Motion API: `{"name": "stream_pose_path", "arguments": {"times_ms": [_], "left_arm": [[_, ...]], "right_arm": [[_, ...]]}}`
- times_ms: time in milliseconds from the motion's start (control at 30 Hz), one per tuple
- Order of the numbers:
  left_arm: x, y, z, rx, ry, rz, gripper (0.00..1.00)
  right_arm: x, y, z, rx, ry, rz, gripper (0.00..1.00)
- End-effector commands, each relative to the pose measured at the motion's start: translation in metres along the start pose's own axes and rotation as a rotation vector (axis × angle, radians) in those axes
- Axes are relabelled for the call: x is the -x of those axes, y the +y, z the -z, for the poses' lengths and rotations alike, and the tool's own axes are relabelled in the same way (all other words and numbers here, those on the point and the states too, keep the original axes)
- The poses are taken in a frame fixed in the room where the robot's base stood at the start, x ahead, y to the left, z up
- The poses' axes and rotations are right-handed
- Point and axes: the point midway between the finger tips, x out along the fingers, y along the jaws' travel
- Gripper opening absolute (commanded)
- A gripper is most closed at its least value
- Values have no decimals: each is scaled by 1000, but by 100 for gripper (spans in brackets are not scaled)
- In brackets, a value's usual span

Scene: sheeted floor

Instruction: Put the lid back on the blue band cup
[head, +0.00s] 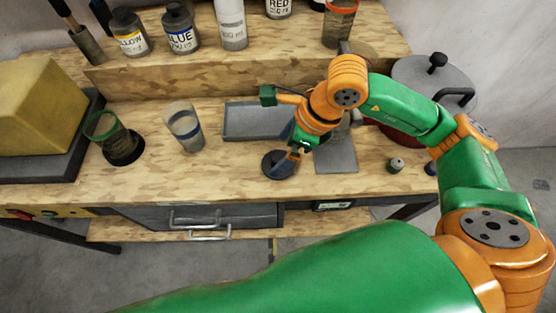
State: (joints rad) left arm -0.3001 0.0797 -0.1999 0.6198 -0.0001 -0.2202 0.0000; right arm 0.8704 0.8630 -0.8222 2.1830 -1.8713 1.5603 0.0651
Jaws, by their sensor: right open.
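A dark round lid (273,167) lies near the bench's front edge, right of that cup. My right gripper (291,157) points down, open, at the right part of this lid. The fingertips overlap the lid in the picture, and I cannot tell whether they touch it. My left gripper is not in view.
A grey tray (250,121) lies behind the lid. A grey plate (336,155) and a small jar (396,165) are to the right. Bottles and a red-rimmed cup (340,24) stand on the raised shelf.

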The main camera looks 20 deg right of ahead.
Motion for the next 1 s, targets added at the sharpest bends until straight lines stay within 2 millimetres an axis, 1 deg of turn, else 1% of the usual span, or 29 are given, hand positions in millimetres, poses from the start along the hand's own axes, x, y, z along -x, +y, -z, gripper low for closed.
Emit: {"name": "stream_pose_path", "arguments": {"times_ms": [100, 167, 200, 300, 400, 667, 700, 767, 800, 867, 900, 1000], "left_arm": [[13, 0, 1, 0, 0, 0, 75], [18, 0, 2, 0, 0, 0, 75], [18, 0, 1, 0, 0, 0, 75], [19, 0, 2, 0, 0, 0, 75], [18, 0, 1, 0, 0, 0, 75], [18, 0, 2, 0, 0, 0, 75], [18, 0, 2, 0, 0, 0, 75], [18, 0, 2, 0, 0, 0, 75], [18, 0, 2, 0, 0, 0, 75], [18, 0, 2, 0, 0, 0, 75], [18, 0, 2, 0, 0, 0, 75], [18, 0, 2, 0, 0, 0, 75]], "right_arm": [[-14, 0, 3, -4, 5, -6, 100], [-25, 0, 5, -2, 6, -6, 100], [-33, 0, 4, -3, 3, -5, 100], [-44, -1, 5, -1, 2, -3, 100], [-49, -1, 5, 1, 2, -1, 100], [-49, -1, 5, 1, 1, 0, 100], [-49, -1, 5, 1, 1, 0, 95], [-49, -1, 5, 0, 1, 0, 78], [-49, -1, 5, 0, 1, 0, 68], [-49, -1, 5, 0, 1, 0, 51], [-49, -1, 5, 0, 1, 0, 41], [-49, -1, 5, 0, 1, 0, 41]]}}
